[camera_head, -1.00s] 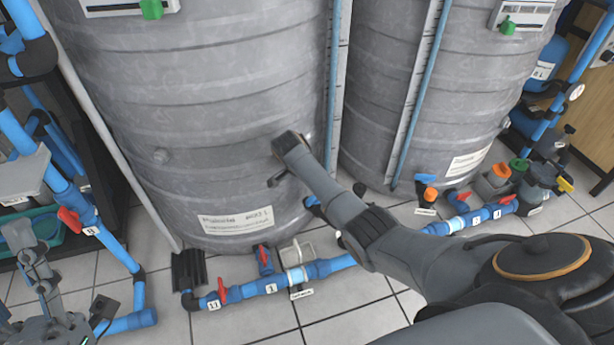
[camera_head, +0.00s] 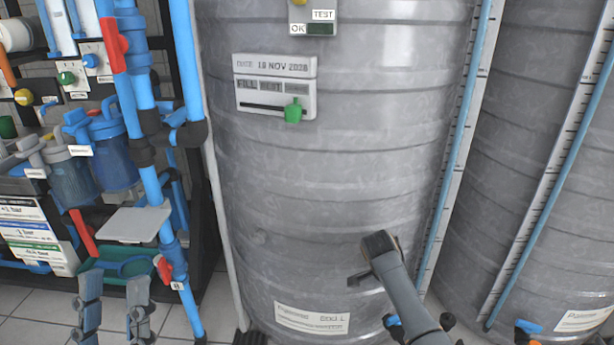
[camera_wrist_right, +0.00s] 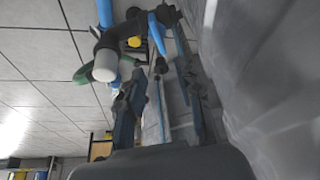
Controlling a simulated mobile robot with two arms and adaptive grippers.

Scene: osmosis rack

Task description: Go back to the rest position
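My left gripper (camera_head: 113,285) is at the bottom left of the head view, its two grey fingers pointing up and spread apart with nothing between them. It shows in front of the floor and the lower rack. My right arm (camera_head: 405,292) reaches in from the bottom in front of the grey tank (camera_head: 330,180); I cannot make out its fingers in that view. In the right wrist view my right gripper (camera_wrist_right: 158,85) has two dark fingers apart, with no held object visible, close beside the grey tank wall (camera_wrist_right: 270,70).
A rack with blue pipes (camera_head: 150,130), red valve handles and filter housings stands at the left. A second grey tank (camera_head: 560,130) is at the right. In the right wrist view, pipes with a white cap (camera_wrist_right: 106,65) lie near the fingers.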

